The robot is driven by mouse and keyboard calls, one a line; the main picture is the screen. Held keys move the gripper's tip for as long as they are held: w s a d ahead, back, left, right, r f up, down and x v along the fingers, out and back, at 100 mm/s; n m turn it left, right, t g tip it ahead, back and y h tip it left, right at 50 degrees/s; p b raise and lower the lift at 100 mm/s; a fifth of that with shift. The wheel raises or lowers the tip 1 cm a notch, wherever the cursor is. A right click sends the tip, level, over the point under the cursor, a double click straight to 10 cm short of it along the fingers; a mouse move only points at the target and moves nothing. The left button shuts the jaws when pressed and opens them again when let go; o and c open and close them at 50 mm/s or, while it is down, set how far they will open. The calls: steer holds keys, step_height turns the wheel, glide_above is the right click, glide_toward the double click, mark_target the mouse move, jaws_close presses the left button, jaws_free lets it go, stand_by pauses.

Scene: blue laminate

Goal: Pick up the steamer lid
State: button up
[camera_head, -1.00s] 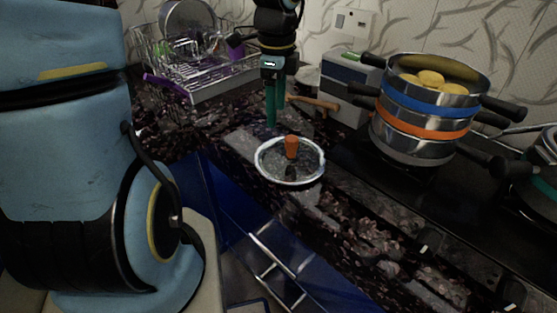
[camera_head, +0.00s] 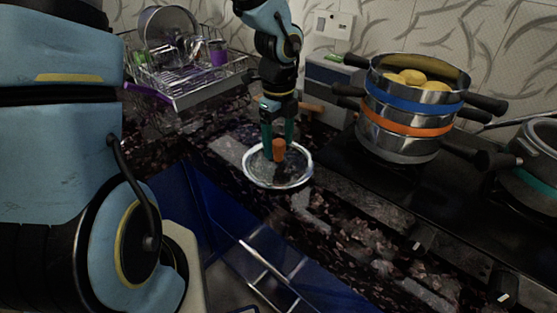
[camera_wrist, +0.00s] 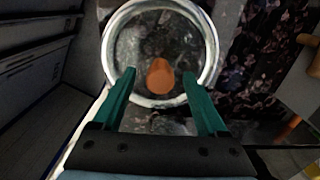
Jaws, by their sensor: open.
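The steamer lid (camera_head: 254,174) is a round glass lid with a silver rim and an orange knob (camera_head: 279,150). It lies flat on the dark speckled counter, near the counter's front edge. My gripper (camera_head: 278,143) is above the lid, pointing down, with its green fingers at the knob. In the wrist view my gripper (camera_wrist: 160,82) is open, and the orange knob (camera_wrist: 160,77) shows between the fingertips. The lid's rim (camera_wrist: 109,50) circles beyond them. I cannot tell whether a finger touches the knob.
Stacked steamer pots (camera_head: 410,122) with blue and orange bands stand on the black stove at right, holding yellow food. Another pot (camera_head: 535,175) is at the far right. A dish rack (camera_head: 195,85) stands at the back left. A grey box (camera_head: 335,90) is by the wall.

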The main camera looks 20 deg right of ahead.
steer(key=shift+f, duration=1.15)
jaws_close()
stand_by(0.5)
